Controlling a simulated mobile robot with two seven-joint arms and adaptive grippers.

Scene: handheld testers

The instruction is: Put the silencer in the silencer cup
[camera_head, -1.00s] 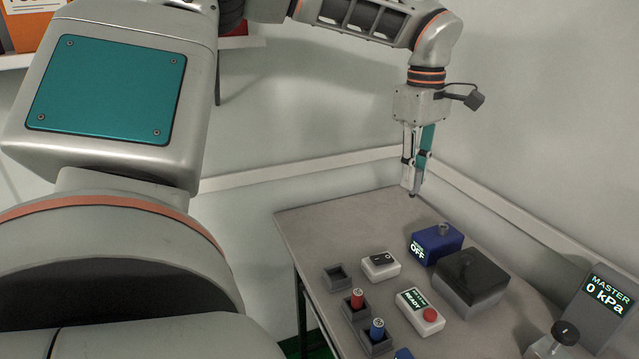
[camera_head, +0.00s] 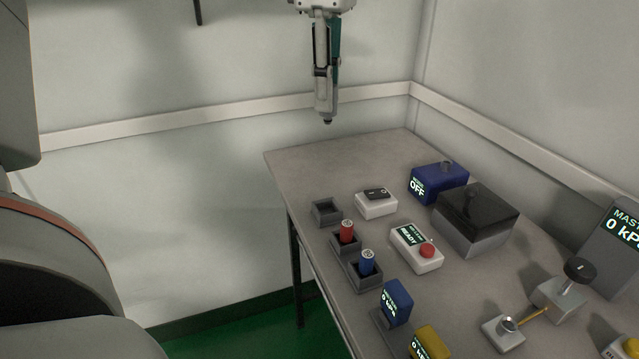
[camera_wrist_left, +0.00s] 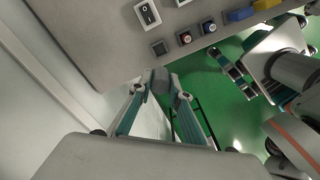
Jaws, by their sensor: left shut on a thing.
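My left gripper (camera_head: 325,118) points down in the head view, beyond the table's back left edge. It is shut on a small dark grey piece, seemingly the silencer (camera_wrist_left: 160,81), which shows between the fingertips in the left wrist view; only a dark tip shows below them in the head view. An empty dark square cup (camera_head: 326,212), seemingly the silencer cup, stands near the table's left edge; the piece is apart from it. It also shows in the left wrist view (camera_wrist_left: 158,48). My right gripper (camera_wrist_left: 232,72) shows small in the left wrist view, its opening unclear.
Cups with a red cylinder (camera_head: 347,230) and a blue cylinder (camera_head: 367,262) stand in line in front of the empty cup. A white switch box (camera_head: 376,206), a blue OFF box (camera_head: 438,184) and a dark-lidded box (camera_head: 476,218) stand to the right. The table's back left corner is bare.

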